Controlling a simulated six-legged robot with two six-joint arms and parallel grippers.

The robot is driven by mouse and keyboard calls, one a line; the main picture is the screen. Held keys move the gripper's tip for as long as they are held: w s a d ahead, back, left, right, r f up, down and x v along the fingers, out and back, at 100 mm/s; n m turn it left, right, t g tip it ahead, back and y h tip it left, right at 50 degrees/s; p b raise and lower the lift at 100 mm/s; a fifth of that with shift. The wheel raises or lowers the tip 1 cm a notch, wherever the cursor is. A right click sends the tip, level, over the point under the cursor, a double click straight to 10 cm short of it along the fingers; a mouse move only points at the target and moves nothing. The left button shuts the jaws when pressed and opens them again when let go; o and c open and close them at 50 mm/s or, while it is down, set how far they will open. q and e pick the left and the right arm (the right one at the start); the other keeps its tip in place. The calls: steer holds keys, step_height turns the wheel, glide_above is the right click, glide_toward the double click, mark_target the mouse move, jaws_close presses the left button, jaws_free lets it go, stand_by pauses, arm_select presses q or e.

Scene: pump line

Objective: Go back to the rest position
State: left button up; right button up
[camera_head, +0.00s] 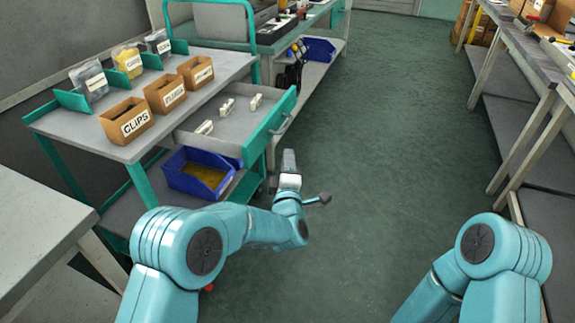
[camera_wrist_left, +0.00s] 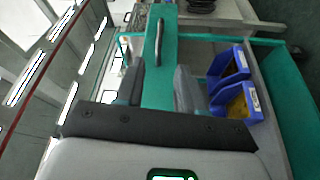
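My left gripper (camera_head: 289,163) is in front of the open drawer of the teal cart, with floor behind it in the head view. In the left wrist view its two grey fingers (camera_wrist_left: 159,88) stand apart with nothing held between them. The teal drawer front (camera_wrist_left: 160,65) shows beyond that gap, and its handle (camera_wrist_left: 158,42) is past the fingertips. My left arm is bent and reaches forward from the lower left. Of my right arm, only the upper part shows at the lower right of the head view; its gripper is out of view.
The open drawer (camera_head: 270,128) holds several small white parts. Cardboard boxes, one marked CLIPS (camera_head: 127,121), and bagged parts stand on the cart top (camera_head: 75,125). A blue bin (camera_head: 198,174) sits below. Benches (camera_head: 535,62) line the right. The floor (camera_head: 395,130) between is clear.

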arm_select(q)
steer(key=s+a+f+m+g+h, duration=0.1)
steer(key=s+a+f+m+g, duration=0.1)
steer(key=f, duration=0.4)
steer(key=s+a+f+m+g+h, duration=0.1)
steer(key=s+a+f+m+g, duration=0.2)
steer(key=f, duration=0.4)
steer(key=s+a+f+m+g+h, duration=0.1)
steer(key=s+a+f+m+g, duration=0.25)
steer(key=s+f, duration=0.5)
steer(key=s+a+f+m+g, duration=0.25)
steer(key=s+f+g, duration=0.3)
steer(key=s, duration=0.55)
steer(key=s+f+m+g+h, duration=0.1)
steer(key=s+m+g, duration=0.1)
steer(key=s, duration=0.6)
steer(key=s+f+m+g+h, duration=0.1)
steer(key=s+f+g, duration=0.1)
steer(key=s, duration=0.6)
step_height(320, 180, up, 21)
steer(key=p, duration=2)
steer(key=shift+w+f, duration=0.15)
steer(key=shift+a, duration=0.1)
